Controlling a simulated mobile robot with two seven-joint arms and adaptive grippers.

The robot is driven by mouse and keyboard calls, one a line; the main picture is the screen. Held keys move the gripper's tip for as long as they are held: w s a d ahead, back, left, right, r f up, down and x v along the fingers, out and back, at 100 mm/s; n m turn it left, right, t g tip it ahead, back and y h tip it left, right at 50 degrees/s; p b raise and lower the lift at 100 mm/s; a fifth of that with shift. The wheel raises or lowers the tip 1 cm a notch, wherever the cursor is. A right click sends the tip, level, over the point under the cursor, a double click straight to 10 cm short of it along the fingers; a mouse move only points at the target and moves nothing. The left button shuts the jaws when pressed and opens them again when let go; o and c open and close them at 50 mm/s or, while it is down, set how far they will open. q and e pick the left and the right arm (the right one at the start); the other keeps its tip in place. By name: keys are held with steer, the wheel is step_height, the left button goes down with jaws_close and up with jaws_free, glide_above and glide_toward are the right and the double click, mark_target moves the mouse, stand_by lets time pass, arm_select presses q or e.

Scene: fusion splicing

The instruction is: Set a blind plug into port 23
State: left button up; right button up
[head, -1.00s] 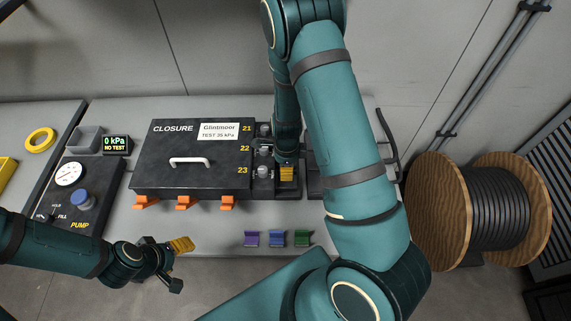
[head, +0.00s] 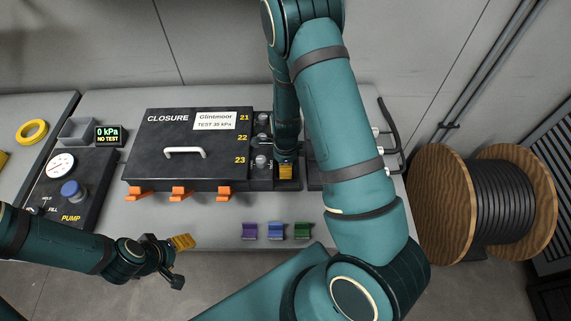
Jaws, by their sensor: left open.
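The black closure (head: 158,150) lies on the bench with labels 21, 22 and 23 down its right edge. Port 23 (head: 261,162) is the nearest of its ports and shows a grey, rounded fitting; similar fittings show at port 22 (head: 263,140) and port 21 (head: 263,118). My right gripper (head: 286,171) points down just right of port 23, with yellow pads showing. Its arm hides much of it, and I cannot tell whether it holds anything. My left gripper (head: 180,262) is open and empty in front of the bench's near edge. I cannot identify a blind plug.
Purple (head: 249,231), blue (head: 275,231) and green (head: 302,231) holders stand near the bench's front edge. Orange latches (head: 179,194) line the closure's front. The pump unit (head: 75,190) and a display (head: 108,136) reading 0 kPa, NO TEST are left. A cable drum (head: 440,205) stands right.

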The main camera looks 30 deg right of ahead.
steer(key=shift+f+b, duration=0.3)
steer(key=shift+f, duration=0.1)
steer(key=o, duration=1.2)
step_height(320, 180, up, 12)
steer(key=shift+r, duration=0.1)
steer(key=shift+s, duration=0.1)
